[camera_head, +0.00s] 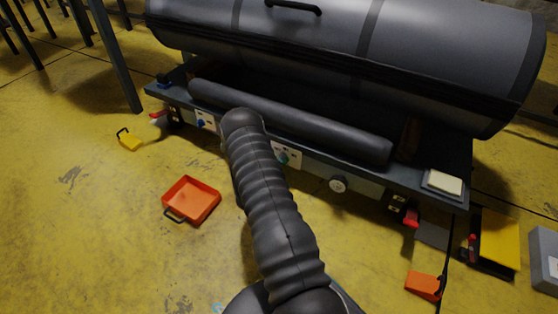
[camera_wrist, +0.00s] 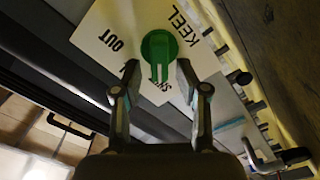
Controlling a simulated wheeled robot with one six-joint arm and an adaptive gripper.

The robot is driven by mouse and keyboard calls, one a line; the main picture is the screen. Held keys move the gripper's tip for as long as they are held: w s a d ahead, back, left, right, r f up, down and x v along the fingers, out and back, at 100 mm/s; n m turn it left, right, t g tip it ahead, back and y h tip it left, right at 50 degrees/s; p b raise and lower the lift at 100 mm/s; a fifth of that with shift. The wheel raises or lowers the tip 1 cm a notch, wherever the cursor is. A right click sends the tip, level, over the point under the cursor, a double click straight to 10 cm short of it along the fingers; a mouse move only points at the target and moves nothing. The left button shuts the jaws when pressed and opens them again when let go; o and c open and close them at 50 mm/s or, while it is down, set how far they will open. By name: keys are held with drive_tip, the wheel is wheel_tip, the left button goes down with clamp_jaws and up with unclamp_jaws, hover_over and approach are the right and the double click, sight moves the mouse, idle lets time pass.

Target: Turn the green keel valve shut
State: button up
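The green keel valve (camera_wrist: 160,46) sits on a white plate (camera_wrist: 95,25) lettered KEEL and OUT. A third word, partly hidden by the valve handle and my fingers, begins with S. The handle's narrow tab points down the wrist picture toward that word. My gripper (camera_wrist: 157,72) is open, with one fingertip on each side of the tab and a gap showing on both sides. I cannot tell whether either finger touches it. In the head view, a bit of the green valve (camera_head: 283,158) shows right beside my arm, which hides the gripper.
A blue valve (camera_head: 200,122) and a round gauge (camera_head: 338,185) sit along the same bench front. A grey boat tube (camera_head: 290,120) lies above. An orange tray (camera_head: 191,199), a yellow box (camera_head: 130,141) and an orange box (camera_head: 424,285) lie on the floor.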

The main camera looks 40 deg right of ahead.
drive_tip(key=v, duration=1.2)
drive_tip(key=shift+d, duration=0.1)
